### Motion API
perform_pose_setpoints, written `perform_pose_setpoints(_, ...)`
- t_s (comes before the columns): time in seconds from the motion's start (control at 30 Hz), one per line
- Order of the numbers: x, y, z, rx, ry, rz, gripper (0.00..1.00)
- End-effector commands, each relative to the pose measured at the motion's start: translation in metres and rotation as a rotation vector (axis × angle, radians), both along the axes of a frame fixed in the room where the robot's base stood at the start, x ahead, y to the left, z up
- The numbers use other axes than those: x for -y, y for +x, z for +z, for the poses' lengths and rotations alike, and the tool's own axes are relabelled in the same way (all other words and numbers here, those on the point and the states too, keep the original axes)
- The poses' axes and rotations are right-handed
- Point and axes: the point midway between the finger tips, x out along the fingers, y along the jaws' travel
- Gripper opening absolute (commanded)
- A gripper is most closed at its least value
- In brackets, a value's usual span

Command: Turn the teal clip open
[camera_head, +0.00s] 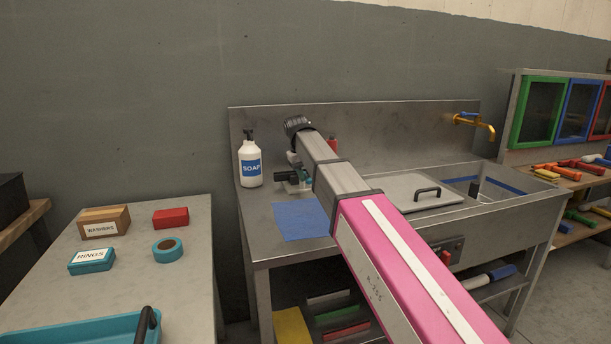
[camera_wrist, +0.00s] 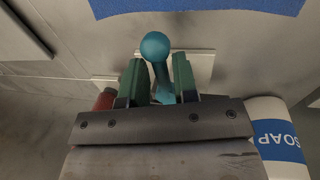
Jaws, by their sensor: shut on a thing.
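The teal clip (camera_wrist: 156,46) shows in the wrist view as a lever with a round ball end, in front of a pale plate (camera_wrist: 204,66). My gripper (camera_wrist: 158,80) has its two green-tipped fingers on either side of the lever's stem and is shut on it. The ball end sticks out past the fingertips. The lower part of the clip is hidden behind the gripper body. In the head view my gripper (camera_head: 291,177) is at the sink bench's left part, right of the soap bottle, partly hidden by my arm.
The soap bottle (camera_head: 250,165) stands close to my gripper and also shows in the wrist view (camera_wrist: 278,140). A red object (camera_wrist: 104,100) is near the other side. A blue cloth (camera_head: 301,221) lies flat on the bench (camera_head: 262,238). A covered sink (camera_head: 407,186) is to the right.

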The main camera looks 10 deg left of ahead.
Motion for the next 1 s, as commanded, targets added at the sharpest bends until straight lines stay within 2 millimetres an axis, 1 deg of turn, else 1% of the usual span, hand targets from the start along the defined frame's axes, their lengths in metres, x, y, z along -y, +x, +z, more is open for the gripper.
perform_pose_setpoints(0.27,0.008,0.004,0.0,0.001,0.0,0.163,0.0)
perform_pose_setpoints(0.6,0.02,0.015,0.0,0.001,0.001,0.48,0.0)
perform_pose_setpoints(1.0,0.029,0.033,0.0,0.002,0.0,0.86,0.0)
